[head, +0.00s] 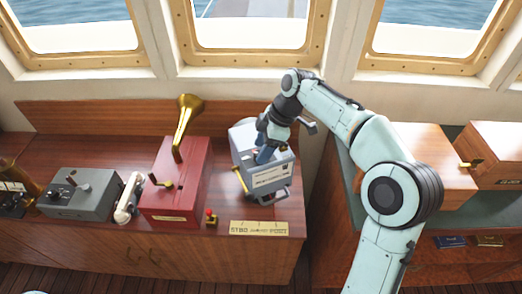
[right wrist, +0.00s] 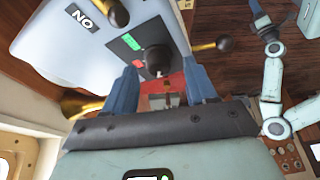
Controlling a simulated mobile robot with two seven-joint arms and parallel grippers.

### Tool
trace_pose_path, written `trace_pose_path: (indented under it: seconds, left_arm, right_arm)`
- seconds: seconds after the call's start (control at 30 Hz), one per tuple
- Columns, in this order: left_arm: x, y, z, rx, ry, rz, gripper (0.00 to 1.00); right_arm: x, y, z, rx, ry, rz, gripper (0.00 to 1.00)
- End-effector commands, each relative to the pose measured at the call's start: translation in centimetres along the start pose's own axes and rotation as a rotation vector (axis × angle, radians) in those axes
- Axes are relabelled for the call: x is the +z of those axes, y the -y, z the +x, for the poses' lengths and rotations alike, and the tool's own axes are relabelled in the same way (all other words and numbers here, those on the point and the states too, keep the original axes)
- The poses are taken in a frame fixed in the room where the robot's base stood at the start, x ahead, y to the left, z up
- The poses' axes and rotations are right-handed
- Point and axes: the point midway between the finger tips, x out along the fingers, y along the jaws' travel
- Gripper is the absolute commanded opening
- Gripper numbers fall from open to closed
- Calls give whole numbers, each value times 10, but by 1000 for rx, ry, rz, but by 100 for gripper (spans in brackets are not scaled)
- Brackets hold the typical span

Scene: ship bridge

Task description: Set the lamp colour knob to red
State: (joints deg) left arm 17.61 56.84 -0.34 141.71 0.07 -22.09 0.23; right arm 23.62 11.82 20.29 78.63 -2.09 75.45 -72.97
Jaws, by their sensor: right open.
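The lamp box (head: 247,143) is a grey-blue case on the wooden console in the head view; its near part also fills the upper left of the right wrist view (right wrist: 60,50). A black knob (right wrist: 157,58) sticks out from its face, with a small light mark at its lower edge. A green patch (right wrist: 131,42) lies beside the knob. My right gripper (right wrist: 160,70) is open, its two blue fingers on either side of the knob, with visible gaps. In the head view the right gripper (head: 265,155) is at the box's top, and hides the knob. My left gripper is too small to judge in the right wrist view (right wrist: 260,18).
A brass-handled lever (head: 241,178) is at the lamp box's left side. A red box with a brass horn (head: 187,118), a white handset (head: 128,197) and a grey control box (head: 85,192) stand further left. A small red-topped lever (head: 211,217) is near the front edge.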

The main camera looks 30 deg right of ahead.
Motion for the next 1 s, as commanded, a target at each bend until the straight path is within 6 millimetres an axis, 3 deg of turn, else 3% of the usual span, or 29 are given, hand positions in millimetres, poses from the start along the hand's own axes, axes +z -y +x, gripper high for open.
trace_pose_path:
  seconds: [0.13, 0.43, 0.6, 1.0]
  left_arm:
    - [1, 1, 2, 0, 1, 0, 43]
    - [1, 1, 1, 0, 1, 0, 43]
    - [1, 1, 1, 0, 1, 0, 43]
    - [4, 3, 5, -2, 5, -2, 43]
  right_arm:
    - [0, 0, 10, 0, -1, -1, 57]
    - [-1, 0, 11, 1, -1, -1, 57]
    - [-1, 0, 11, 1, -1, 0, 1]
    - [-1, 1, 11, 22, 0, 49, 1]
